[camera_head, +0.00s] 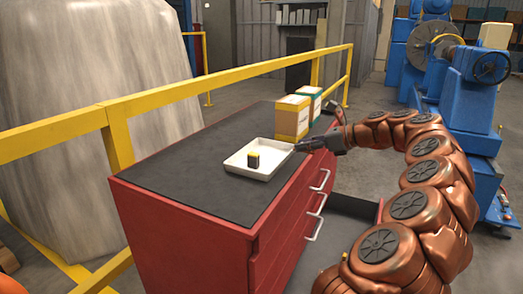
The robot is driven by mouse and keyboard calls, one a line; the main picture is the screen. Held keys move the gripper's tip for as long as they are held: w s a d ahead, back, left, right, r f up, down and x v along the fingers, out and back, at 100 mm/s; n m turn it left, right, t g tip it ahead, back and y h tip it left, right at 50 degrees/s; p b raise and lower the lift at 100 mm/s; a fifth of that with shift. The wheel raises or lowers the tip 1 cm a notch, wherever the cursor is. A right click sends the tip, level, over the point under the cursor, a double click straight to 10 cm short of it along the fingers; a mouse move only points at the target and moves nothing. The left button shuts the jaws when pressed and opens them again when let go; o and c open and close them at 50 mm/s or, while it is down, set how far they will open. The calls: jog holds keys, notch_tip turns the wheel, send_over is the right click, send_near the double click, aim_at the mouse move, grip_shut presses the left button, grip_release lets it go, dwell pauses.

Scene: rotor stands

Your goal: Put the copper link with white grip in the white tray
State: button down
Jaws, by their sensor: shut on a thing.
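The white tray (234,165) lies on the dark top of a red cabinet. I cannot clearly identify the copper link with white grip. A small reddish piece with a pale end (338,111) shows behind my gripper, beside the boxes; I cannot tell what it is.
An orange-tan box (292,118) and a green box (312,102) stand behind the tray. The cabinet top (195,165) is clear left of the tray. Yellow railing (118,140) runs behind the cabinet. Drawer handles (315,226) stick out at right. Blue machinery (470,100) stands far right.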

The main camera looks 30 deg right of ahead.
jog(key=p, duration=0.2)
send_over(268, 155)
jog(key=shift+w+f, duration=0.2)
jog(key=shift+f, duration=2.2)
jog(key=shift+f+p, duration=0.15)
jog(key=shift+p, duration=0.2)
jog(key=c, duration=1)
grip_release()
jog(key=shift+s, duration=0.1)
jog(key=b+v, duration=0.2)
jog(key=v, duration=1)
